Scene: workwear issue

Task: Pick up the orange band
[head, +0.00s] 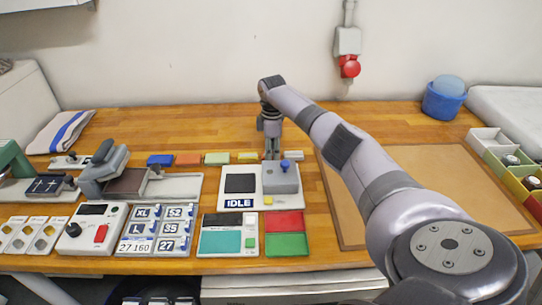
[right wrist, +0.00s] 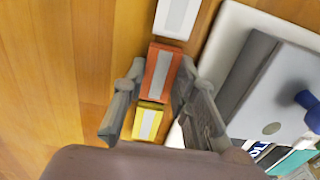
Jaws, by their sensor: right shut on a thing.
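The orange band (right wrist: 159,72) is a small block with a grey stripe, between a white band (right wrist: 175,15) and a yellow band (right wrist: 150,121) in the right wrist view. My right gripper (right wrist: 158,78) has its fingers on both sides of the orange band and is shut on it. In the head view my right gripper (head: 271,154) points down at the back row of bands and hides the held one. The yellow band (head: 247,156) is just left of it and the white band (head: 292,155) just right. My left gripper is not in view.
Left in the row are blue (head: 160,160), reddish-orange (head: 188,159) and green (head: 217,158) bands. A grey device with a blue knob (head: 281,177) stands close in front of my right gripper. A brown mat (head: 420,190) lies bare at right, partly behind my arm.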

